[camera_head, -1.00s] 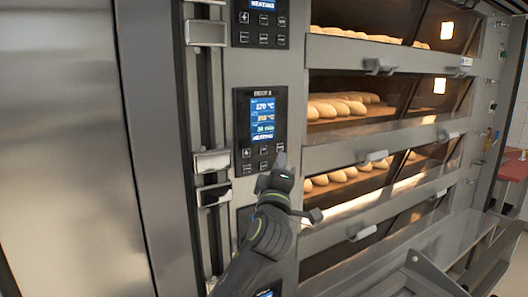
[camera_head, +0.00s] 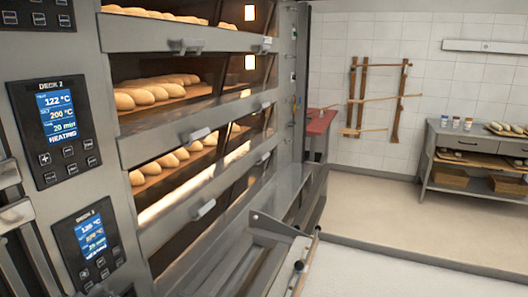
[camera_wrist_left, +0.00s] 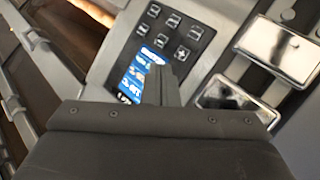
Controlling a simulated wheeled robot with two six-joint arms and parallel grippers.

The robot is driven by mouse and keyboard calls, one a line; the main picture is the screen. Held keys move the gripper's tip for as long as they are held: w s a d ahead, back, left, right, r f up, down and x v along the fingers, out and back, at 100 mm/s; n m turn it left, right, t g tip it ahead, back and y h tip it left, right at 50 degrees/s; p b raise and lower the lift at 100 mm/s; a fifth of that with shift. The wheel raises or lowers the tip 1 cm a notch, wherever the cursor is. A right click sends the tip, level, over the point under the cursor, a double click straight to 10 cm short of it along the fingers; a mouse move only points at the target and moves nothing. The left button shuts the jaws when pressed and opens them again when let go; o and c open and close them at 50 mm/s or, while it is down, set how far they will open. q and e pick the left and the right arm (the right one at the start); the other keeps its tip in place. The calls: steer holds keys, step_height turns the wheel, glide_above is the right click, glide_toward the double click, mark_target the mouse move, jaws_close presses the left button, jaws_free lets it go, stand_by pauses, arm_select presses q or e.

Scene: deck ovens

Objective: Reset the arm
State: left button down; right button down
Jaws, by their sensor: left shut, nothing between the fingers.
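My left gripper shows in the left wrist view (camera_wrist_left: 165,86), its dark fingers together with nothing between them. It is in front of a control panel with a blue screen (camera_wrist_left: 130,80), and the fingers cover part of that screen. I cannot tell whether they touch it. In the head view, only a small dark part at the bottom left edge may belong to my left arm. My right gripper is not in view.
The deck oven (camera_head: 165,140) fills the left, with loaves (camera_head: 150,95) on its decks. The deck 2 panel (camera_head: 60,125) reads 122 °C, 200 °C, 20 min, heating. A lower panel (camera_head: 88,240) is below. A shelf table (camera_head: 470,140) stands far right; the floor between is clear.

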arm_select(q)
steer(key=s+d+f+m+g+h, duration=0.2)
steer(key=s+f+m+g, duration=0.15)
steer(key=s+f, duration=0.4)
steer(key=s+d+f+m+g+h, duration=0.1)
steer(key=s+d+f+m+g, duration=0.3)
steer(key=s, duration=0.7)
steer(key=s+d+f+m+g+h, duration=0.1)
steer(key=s+f+m+g+h, duration=0.15)
steer(key=s+f, duration=0.6)
step_height(320, 180, down, 23)
steer(key=a, duration=0.2)
steer(key=s+d+f+g, duration=0.1)
steer(key=s+f, duration=1.4)
steer(key=shift+s+d+f+m+g, duration=0.15)
steer(key=shift+s+f+m+g, duration=0.15)
steer(key=shift+f+g, duration=0.1)
